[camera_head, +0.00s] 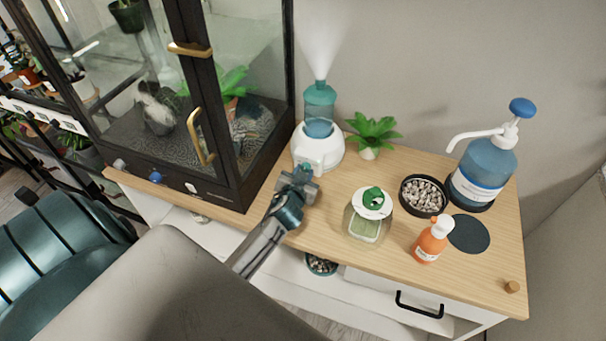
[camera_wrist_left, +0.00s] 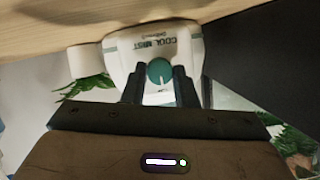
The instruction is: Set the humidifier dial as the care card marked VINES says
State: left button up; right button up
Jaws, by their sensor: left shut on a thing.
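The humidifier (camera_head: 318,150) is white with a teal tank, stands on the wooden cabinet top beside the glass case, and gives off mist. In the left wrist view its white front (camera_wrist_left: 185,55) reads "COOL MIST". Its round teal dial (camera_wrist_left: 159,72) has a pale pointer mark towards the lower part of the picture. My left gripper (camera_head: 301,176) is at the humidifier's front; in the wrist view its dark fingers (camera_wrist_left: 159,88) are shut on the dial from both sides. The dial's scale is too small to read. I cannot make out a card marked VINES. My right gripper is not in view.
A lidded jar (camera_head: 368,222), an orange pump bottle (camera_head: 431,240), a bowl of pebbles (camera_head: 423,195) and a large blue pump bottle (camera_head: 484,168) stand to the right. A small plant (camera_head: 372,134) is beside the humidifier. The dark-framed glass case (camera_head: 240,195) is close on the left.

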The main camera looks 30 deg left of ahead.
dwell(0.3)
pick_arm(q)
jog(key=o, duration=1)
jog(key=shift+s+d, duration=0.1)
jog(key=shift+s, duration=0.25)
jog(key=b+v, duration=0.2)
jog(key=v, duration=0.8)
jog(key=shift+r, duration=0.15)
